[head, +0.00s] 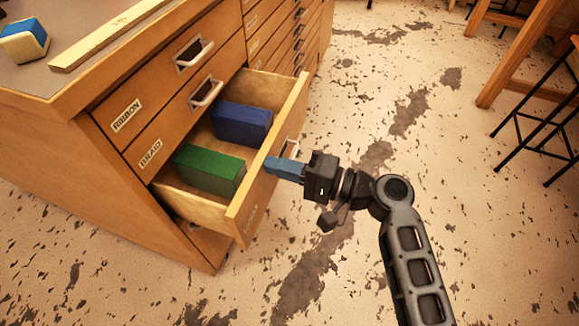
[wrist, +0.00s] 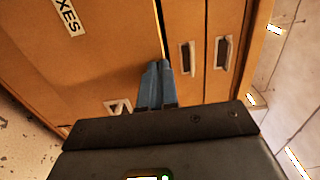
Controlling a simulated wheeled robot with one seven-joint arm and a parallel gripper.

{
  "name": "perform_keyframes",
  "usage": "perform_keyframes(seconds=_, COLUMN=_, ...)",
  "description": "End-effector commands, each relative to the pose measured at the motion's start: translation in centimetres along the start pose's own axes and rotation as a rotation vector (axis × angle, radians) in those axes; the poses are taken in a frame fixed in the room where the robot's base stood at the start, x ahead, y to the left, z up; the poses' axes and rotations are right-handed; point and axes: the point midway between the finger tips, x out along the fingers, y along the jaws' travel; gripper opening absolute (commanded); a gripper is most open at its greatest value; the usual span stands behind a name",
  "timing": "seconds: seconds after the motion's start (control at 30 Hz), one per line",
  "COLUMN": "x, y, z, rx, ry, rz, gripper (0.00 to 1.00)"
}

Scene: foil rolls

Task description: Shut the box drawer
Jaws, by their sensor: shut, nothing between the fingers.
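The box drawer (head: 266,172) is pulled well out of the wooden cabinet, the third front down in the near column. It holds a green block (head: 210,169) and a blue block (head: 241,123). My gripper (head: 270,163) is shut and empty, its blue fingers at the drawer's front panel beside the handle (head: 291,150). In the wrist view the shut fingertips (wrist: 158,66) lie over the drawer front (wrist: 110,60), near its edge, with a label ending "XES" (wrist: 68,17) to the left. I cannot tell whether they touch the panel.
Drawers labelled RIBBON (head: 127,115) and BRAID (head: 150,153) above are shut. A table leg (head: 513,62) and black stool (head: 541,120) stand at right. The floor between is clear.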

Motion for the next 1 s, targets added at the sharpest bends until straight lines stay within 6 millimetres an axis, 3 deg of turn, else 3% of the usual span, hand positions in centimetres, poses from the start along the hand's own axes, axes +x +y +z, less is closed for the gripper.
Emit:
perform_keyframes(seconds=0.33, x=0.7, y=0.1, z=0.0, rx=-0.001, ry=-0.001, rz=0.0, gripper=0.0)
perform_keyframes(seconds=0.47, x=3.5, y=0.2, z=0.0, rx=-0.003, ry=-0.005, rz=-0.001, gripper=0.0)
perform_keyframes(seconds=0.7, x=10.4, y=0.4, z=0.0, rx=-0.003, ry=-0.004, rz=-0.001, gripper=0.0)
perform_keyframes(seconds=0.83, x=12.7, y=0.2, z=0.0, rx=-0.003, ry=-0.003, rz=0.0, gripper=0.0)
perform_keyframes(seconds=1.0, x=13.7, y=0.0, z=0.0, rx=0.0, ry=0.0, rz=0.0, gripper=0.0)
